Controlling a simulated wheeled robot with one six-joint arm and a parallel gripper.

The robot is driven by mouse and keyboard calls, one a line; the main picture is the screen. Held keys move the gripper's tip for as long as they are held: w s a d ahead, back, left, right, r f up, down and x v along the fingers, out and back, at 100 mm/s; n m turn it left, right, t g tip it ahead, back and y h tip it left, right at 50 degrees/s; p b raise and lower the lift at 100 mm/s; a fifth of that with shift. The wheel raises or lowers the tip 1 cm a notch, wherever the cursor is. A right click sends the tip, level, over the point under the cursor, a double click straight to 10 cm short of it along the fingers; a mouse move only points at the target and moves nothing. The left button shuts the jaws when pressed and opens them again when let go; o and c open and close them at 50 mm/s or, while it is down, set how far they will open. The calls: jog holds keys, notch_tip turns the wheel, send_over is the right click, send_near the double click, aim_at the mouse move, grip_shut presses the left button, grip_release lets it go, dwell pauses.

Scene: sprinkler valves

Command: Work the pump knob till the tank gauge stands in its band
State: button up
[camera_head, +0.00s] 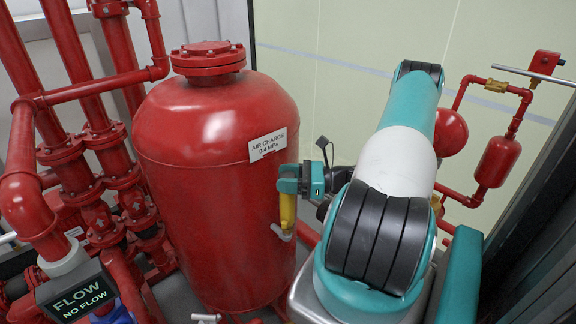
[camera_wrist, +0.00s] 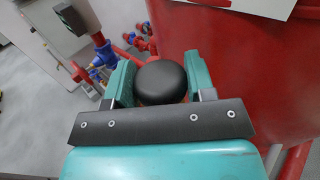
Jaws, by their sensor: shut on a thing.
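A black round knob (camera_wrist: 161,82) is between the two teal fingers of my gripper (camera_wrist: 160,75) in the wrist view, and the gripper is shut on it. In the head view my gripper (camera_head: 290,184) is in front of the right side of the red tank (camera_head: 205,150). A yellow upright cylinder (camera_head: 287,212) shows just below it. The knob cannot be made out in the head view. The tank carries a white label reading AIR CHARGE 0.4 MPa (camera_head: 267,145). No tank gauge face or band can be seen in either view.
Red pipes (camera_head: 75,60) crowd the left side. A FLOW / NO FLOW box (camera_head: 75,295) stands at the lower left. Thinner red piping with a small red cylinder (camera_head: 497,162) is at the right, before a pale wall. Bare grey floor (camera_wrist: 30,110) shows left in the wrist view.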

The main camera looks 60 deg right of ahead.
aim_at(287, 175)
jog(key=shift+f+b, duration=0.35)
jog(key=shift+f, duration=0.1)
notch_tip(287, 175, up, 4)
jog(key=p, duration=0.3)
jog(key=shift+r+p, duration=0.2)
jog(key=shift+p, duration=0.2)
jog(key=shift+r, duration=0.3)
jog(key=o, duration=1)
jog(key=v, duration=0.6)
